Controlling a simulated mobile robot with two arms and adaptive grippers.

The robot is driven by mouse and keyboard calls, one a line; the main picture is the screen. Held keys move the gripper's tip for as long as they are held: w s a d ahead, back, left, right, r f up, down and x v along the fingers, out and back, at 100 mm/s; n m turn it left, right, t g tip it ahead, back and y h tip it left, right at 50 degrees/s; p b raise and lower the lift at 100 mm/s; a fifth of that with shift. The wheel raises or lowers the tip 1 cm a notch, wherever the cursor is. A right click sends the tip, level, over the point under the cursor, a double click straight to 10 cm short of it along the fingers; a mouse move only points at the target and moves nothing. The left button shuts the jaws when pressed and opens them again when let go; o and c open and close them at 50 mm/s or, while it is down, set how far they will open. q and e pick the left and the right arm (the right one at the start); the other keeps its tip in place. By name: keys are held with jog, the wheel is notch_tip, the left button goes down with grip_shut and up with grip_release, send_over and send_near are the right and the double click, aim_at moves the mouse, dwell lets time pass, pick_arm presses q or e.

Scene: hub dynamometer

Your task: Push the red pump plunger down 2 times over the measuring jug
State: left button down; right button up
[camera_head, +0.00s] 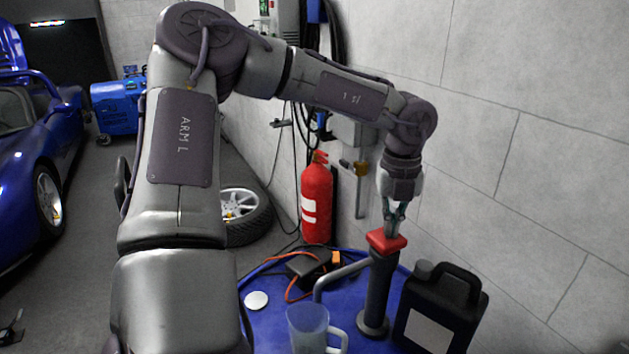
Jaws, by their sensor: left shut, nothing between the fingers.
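The red pump plunger (387,243) is a red square cap on top of a dark upright pump column (376,287). The pump stands on a blue round table and has a grey spout (338,274) bending out to the left. My left gripper (391,232) points down from above, shut and empty, with its fingertips at the plunger's top. I cannot tell whether they touch it. The clear measuring jug (308,325) stands on the table under the spout's end, handle to the right. My right gripper is not in view.
A black canister (440,310) stands close to the pump's right. A black box with orange cable (308,264) and a white disc (256,300) lie on the blue table (268,323). A red fire extinguisher (316,200) is behind, near the grey wall (540,150).

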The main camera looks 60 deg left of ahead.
pick_arm(q)
jog(key=shift+r+p, duration=1.75)
jog(key=shift+r, duration=1.95)
jog(key=shift+f, duration=0.15)
jog(key=shift+f+b, duration=3.25)
jog(key=shift+b, duration=0.05)
jog(key=shift+f+b, duration=0.5)
jog(key=shift+r, duration=0.1)
jog(key=shift+r+p, duration=2.25)
jog(key=shift+r, duration=1.55)
notch_tip(320, 180, up, 6)
jog(key=p, duration=0.3)
jog(key=shift+p, duration=0.35)
